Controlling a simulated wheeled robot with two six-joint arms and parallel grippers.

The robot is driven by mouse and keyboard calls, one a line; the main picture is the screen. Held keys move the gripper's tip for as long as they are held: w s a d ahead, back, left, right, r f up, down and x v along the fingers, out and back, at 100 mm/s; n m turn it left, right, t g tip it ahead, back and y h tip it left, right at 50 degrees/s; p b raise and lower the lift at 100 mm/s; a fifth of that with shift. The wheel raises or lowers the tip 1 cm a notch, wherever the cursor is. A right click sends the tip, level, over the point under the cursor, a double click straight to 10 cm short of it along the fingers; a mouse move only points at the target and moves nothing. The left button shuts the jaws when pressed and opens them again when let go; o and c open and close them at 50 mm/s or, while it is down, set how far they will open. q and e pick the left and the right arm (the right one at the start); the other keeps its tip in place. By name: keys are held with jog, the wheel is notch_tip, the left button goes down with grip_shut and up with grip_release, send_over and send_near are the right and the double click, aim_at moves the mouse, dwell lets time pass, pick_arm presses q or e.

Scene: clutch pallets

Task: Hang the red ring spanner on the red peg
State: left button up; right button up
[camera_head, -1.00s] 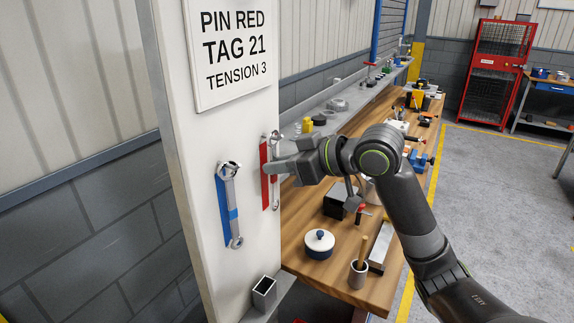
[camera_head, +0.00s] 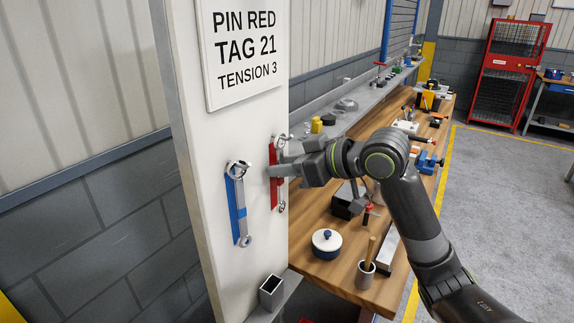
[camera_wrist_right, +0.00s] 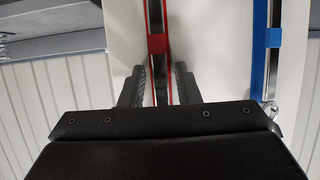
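The red ring spanner is a steel spanner with a red band (camera_wrist_right: 157,44). It stands upright against the red strip (camera_head: 273,180) on the white panel. Its top ring (camera_head: 281,139) shows above my right gripper (camera_head: 276,164), and its lower end shows below. The gripper hides its middle in the head view. In the right wrist view the two fingers of my right gripper (camera_wrist_right: 160,86) are apart, one on each side of the shaft, with gaps showing. The red peg is not clearly visible. My left gripper is not in view.
A blue-banded spanner (camera_head: 240,208) hangs on a blue strip left of the red one. A sign (camera_head: 245,50) is above. A small square metal tube holder (camera_head: 271,292) stands below. The wooden bench (camera_head: 350,275) right of the panel carries a lidded pot (camera_head: 326,243) and tools.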

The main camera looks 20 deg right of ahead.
jog(key=shift+o, duration=0.8)
jog(key=shift+d, duration=0.1)
jog(key=b+v, duration=1.1)
jog(key=v, duration=0.6)
jog(key=shift+s, duration=0.15)
